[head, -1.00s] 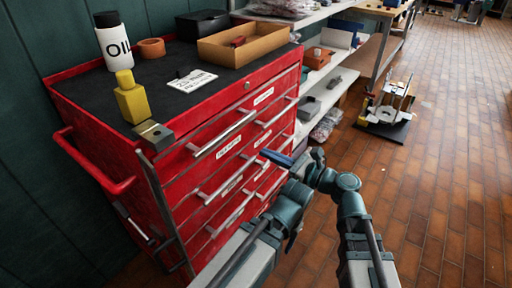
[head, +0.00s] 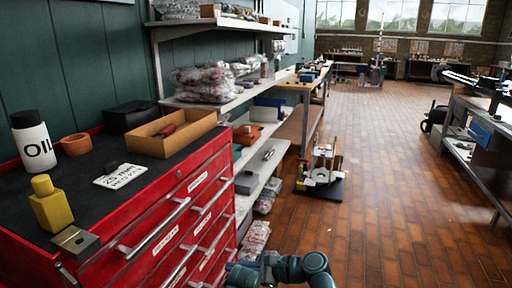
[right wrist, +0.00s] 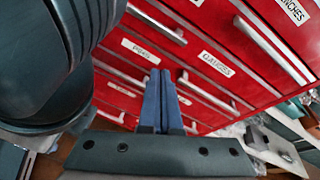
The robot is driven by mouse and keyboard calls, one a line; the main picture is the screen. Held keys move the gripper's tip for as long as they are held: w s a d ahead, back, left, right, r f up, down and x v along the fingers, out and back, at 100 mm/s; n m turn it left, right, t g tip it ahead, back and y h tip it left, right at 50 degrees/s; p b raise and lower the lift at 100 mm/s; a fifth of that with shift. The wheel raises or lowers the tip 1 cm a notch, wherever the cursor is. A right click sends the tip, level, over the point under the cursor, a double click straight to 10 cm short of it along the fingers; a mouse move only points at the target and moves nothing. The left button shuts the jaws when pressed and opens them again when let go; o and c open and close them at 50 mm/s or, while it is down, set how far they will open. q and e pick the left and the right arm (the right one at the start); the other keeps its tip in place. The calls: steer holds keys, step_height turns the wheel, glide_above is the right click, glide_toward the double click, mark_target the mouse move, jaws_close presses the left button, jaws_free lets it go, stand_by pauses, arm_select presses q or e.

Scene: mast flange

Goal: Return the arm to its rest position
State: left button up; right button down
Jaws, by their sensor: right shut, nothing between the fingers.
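My right gripper (right wrist: 160,76) shows in the right wrist view with its two blue fingers together, shut and empty. It points toward the red drawer fronts and appears apart from them. In the head view only part of my right arm shows at the bottom edge, with the right gripper (head: 234,266) partly cut off beside the red tool cabinet (head: 150,225). My left gripper is not in view.
On the cabinet top stand an oil bottle (head: 33,142), a yellow bottle (head: 50,205), a metal block (head: 76,242) and a cardboard tray (head: 170,138). Shelves (head: 262,165) lie beyond. A fixture on a black base (head: 320,185) stands on the floor.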

steer(key=s+d+f+n+g+h, duration=0.2)
steer(key=d+f+n+h, duration=0.5)
steer(key=d+f+n, duration=0.3)
steer(key=s+d+f+n+g+h, duration=0.1)
steer(key=d+f+n+h, duration=0.25)
steer(key=d, duration=0.35)
steer(key=s+d+f+n+h, duration=0.1)
steer(key=d+f+n+h, duration=0.2)
steer(key=d, duration=0.4)
steer(key=s+a+r+n+g+h, duration=0.15)
steer(key=s+a+n, duration=0.35)
steer(key=a, duration=0.6)
step_height(320, 180, up, 30)
steer(key=s+m+p, duration=0.1)
steer(key=p, duration=2.9)
steer(key=shift+s+a, duration=0.15)
steer(key=shift+a, duration=0.05)
steer(key=shift+f, duration=0.1)
